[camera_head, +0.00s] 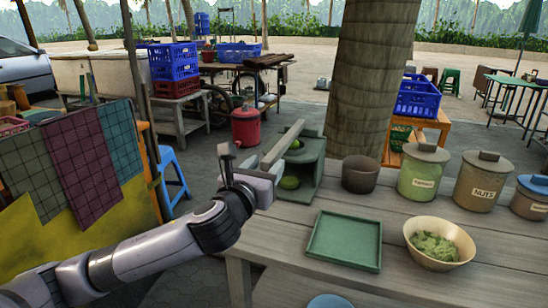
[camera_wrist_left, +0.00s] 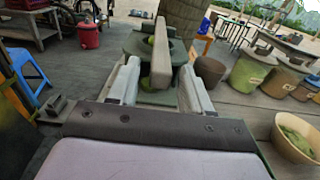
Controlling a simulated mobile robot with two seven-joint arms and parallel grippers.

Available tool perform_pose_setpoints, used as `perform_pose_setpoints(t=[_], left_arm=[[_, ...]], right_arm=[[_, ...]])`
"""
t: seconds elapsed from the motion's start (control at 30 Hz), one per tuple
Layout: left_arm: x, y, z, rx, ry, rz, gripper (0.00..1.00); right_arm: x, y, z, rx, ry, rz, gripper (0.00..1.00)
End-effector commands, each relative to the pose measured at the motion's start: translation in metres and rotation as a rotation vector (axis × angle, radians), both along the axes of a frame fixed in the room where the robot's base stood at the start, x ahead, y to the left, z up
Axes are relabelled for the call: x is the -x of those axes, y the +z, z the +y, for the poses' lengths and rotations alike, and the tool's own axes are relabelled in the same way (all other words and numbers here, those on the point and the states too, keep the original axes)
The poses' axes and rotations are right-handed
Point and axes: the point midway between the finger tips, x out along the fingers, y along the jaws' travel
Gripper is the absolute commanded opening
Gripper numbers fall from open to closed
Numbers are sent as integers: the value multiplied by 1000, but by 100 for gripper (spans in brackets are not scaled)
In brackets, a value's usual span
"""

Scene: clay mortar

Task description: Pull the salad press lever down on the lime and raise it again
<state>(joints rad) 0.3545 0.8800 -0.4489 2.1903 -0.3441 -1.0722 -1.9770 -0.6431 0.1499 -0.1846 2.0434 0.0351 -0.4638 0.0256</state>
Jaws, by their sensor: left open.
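The green salad press (camera_head: 310,160) stands at the left end of the wooden table. Its long grey lever (camera_head: 284,143) slants up and away from its near end. One green lime (camera_head: 290,183) sits low in the press, and another green round thing (camera_head: 296,144) shows higher up beside the lever. My left gripper (camera_head: 240,165) is at the lever's near end. In the left wrist view the open fingers of my left gripper (camera_wrist_left: 160,72) stand on either side of the lever (camera_wrist_left: 161,55), with visible gaps. My right gripper is not in view.
A green tray (camera_head: 345,240), a bowl of greens (camera_head: 440,243), a dark pot (camera_head: 360,174) and lidded jars (camera_head: 423,172) stand on the table to the right. A tree trunk (camera_head: 370,80) rises behind. A blue stool (camera_head: 172,175) is on the floor at left.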

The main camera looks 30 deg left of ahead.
Motion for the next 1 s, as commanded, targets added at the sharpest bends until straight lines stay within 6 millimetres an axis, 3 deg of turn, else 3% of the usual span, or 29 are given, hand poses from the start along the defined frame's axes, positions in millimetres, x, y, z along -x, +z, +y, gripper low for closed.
perform_pose_setpoints(t=[0.33, 0.77, 0.9, 1.0], left_arm=[[-40, 0, 9, 2, 0, 0, 49], [-47, 0, 11, 1, -1, 1, 49], [-47, 0, 11, 1, -1, 1, 3], [-47, 0, 11, 1, -1, 1, 0]], right_arm=[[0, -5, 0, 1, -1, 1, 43], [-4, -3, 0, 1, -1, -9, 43], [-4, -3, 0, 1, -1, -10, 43], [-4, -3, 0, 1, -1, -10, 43]])
